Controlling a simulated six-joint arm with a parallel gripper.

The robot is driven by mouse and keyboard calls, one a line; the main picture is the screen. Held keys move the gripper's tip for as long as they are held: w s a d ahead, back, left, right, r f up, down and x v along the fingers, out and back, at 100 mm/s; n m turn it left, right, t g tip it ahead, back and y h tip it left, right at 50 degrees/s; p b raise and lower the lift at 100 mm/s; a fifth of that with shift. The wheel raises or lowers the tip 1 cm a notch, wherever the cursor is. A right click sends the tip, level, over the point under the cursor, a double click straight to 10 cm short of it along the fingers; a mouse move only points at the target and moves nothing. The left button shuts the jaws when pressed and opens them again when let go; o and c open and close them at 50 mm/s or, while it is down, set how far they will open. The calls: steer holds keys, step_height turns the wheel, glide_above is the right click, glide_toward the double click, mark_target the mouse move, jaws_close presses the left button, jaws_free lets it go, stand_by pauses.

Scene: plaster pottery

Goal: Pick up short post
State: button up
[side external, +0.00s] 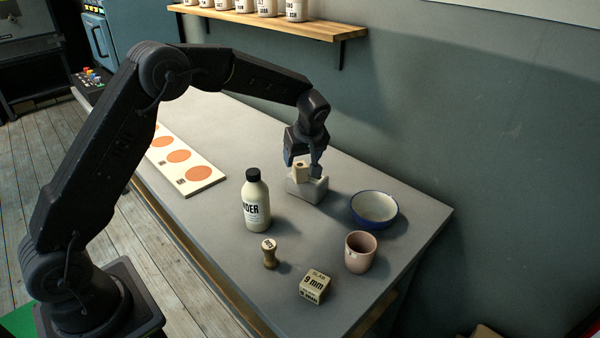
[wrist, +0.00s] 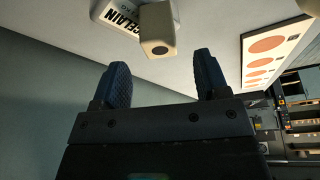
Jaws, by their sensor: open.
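The short post (side external: 299,173), a small beige block with a dark hole in its end, appears to sit on a pale block (side external: 307,190) on the grey table. In the wrist view the post (wrist: 157,28) lies just beyond my fingertips, between them left to right. The pale block (wrist: 110,14) shows "PORCELAIN" lettering there. My gripper (side external: 302,165) points down over the post, its fingers spread. My gripper (wrist: 161,60) is open and empty in the wrist view. The fingers partly cover the post in the side view.
A bottle (side external: 257,203) stands left of the block, and a blue-rimmed bowl (side external: 374,209) right of it. Nearer are a pink cup (side external: 360,252), a wooden stamp (side external: 269,254) and a lettered box (side external: 315,287). A board with orange discs (side external: 200,173) lies left.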

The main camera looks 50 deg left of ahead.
mark_target(300, 165)
steer(key=shift+x, duration=3.1)
steer(key=shift+d, duration=0.1)
steer(key=c, duration=1.1)
steer(key=shift+r, duration=0.1)
